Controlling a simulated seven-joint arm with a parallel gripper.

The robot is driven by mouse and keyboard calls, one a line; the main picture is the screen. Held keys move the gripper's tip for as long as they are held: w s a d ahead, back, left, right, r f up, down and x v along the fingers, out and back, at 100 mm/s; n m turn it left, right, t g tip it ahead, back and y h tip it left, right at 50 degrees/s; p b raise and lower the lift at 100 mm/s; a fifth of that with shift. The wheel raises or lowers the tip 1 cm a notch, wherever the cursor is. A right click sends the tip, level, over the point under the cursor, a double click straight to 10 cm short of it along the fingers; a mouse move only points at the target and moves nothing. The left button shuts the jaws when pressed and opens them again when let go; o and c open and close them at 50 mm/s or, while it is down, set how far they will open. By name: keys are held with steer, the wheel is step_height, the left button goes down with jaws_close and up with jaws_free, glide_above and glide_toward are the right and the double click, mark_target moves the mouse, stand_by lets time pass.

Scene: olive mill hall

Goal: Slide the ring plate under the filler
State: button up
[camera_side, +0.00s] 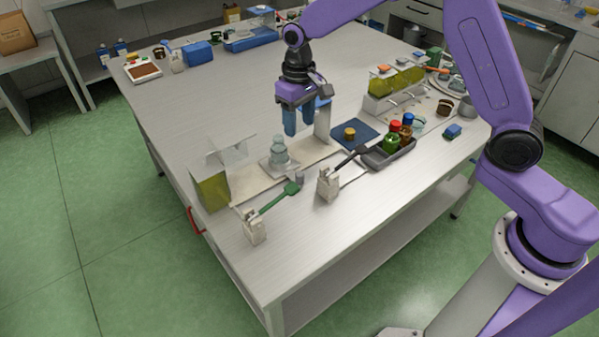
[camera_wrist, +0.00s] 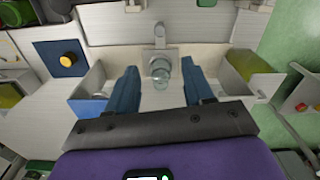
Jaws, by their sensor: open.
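A pale, translucent stepped piece (camera_side: 279,152) stands upright on a light square plate (camera_side: 290,171) on the beige board. I cannot make out a ring or tell for sure which part is the ring plate or the filler. The translucent piece also shows in the wrist view (camera_wrist: 161,73), in line with the gap between my fingers, beside a grey metal post (camera_wrist: 159,36). My gripper (camera_side: 305,121) is open and empty, with its blue fingers pointing down above the table, behind and right of the translucent piece in the side view. The fingers frame it in the wrist view (camera_wrist: 162,92).
An olive-green tank (camera_side: 212,191) stands at the left. A green-handled lever (camera_side: 278,198) and a dark-handled lever (camera_side: 344,161) sit in front. Right are a blue mat (camera_side: 368,140) with a brass piece and a grey tray (camera_side: 402,152) with bottles.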

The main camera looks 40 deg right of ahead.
mark_target(299, 174)
step_height(299, 174, down, 17)
steer(key=shift+f, duration=0.1)
stand_by(0.5)
